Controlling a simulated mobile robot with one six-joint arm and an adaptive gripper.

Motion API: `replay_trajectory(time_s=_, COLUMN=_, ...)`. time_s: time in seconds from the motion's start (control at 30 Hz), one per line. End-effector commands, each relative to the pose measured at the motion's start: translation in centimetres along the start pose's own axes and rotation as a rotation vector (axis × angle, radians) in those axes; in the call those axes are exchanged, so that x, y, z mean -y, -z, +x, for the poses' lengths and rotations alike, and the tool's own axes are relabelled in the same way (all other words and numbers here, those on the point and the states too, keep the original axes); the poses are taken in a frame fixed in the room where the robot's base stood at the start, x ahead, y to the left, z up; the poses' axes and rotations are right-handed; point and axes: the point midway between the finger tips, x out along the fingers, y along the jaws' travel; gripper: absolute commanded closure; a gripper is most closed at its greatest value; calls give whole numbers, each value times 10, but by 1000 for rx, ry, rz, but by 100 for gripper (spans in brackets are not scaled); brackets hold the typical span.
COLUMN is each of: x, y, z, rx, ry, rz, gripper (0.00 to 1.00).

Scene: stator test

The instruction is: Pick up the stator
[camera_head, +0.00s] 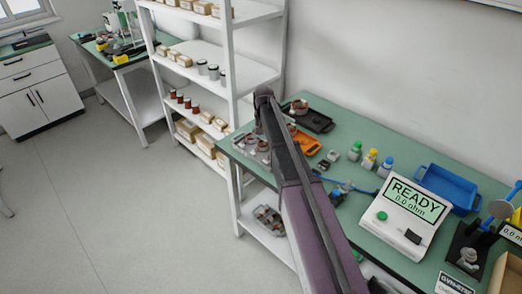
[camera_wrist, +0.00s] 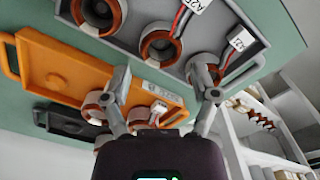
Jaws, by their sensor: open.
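Several stators, copper-coloured rings with grey cores, show in the wrist view. One (camera_wrist: 160,47) lies in the grey tray (camera_wrist: 262,42), with red and white wires and a tag; another (camera_wrist: 98,14) is beside it at the top edge. A third (camera_wrist: 207,62) shows partly behind my right finger. Two more rings (camera_wrist: 98,104) (camera_wrist: 146,113) are lower, partly hidden by my fingers and gripper body. My gripper (camera_wrist: 164,82) is open, with nothing clearly held between its fingertips. In the head view my arm hides much of the tray area; small stators (camera_head: 251,140) show left of it.
An orange tray (camera_wrist: 60,52) lies beside the grey tray, with a dark tray (camera_head: 312,118) beyond. Bottles (camera_head: 370,160), a blue bin (camera_head: 447,186) and a READY meter (camera_head: 407,215) stand right on the green bench. White shelves (camera_head: 232,60) rise close behind the left end.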

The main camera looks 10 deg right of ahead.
Motion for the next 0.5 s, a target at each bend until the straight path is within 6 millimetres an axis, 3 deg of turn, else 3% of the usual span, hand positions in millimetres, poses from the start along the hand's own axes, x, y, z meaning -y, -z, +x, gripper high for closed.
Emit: replay_trajectory(time_s=0.5, x=0, y=0, z=6, rx=0, ry=0, rz=0, gripper=23)
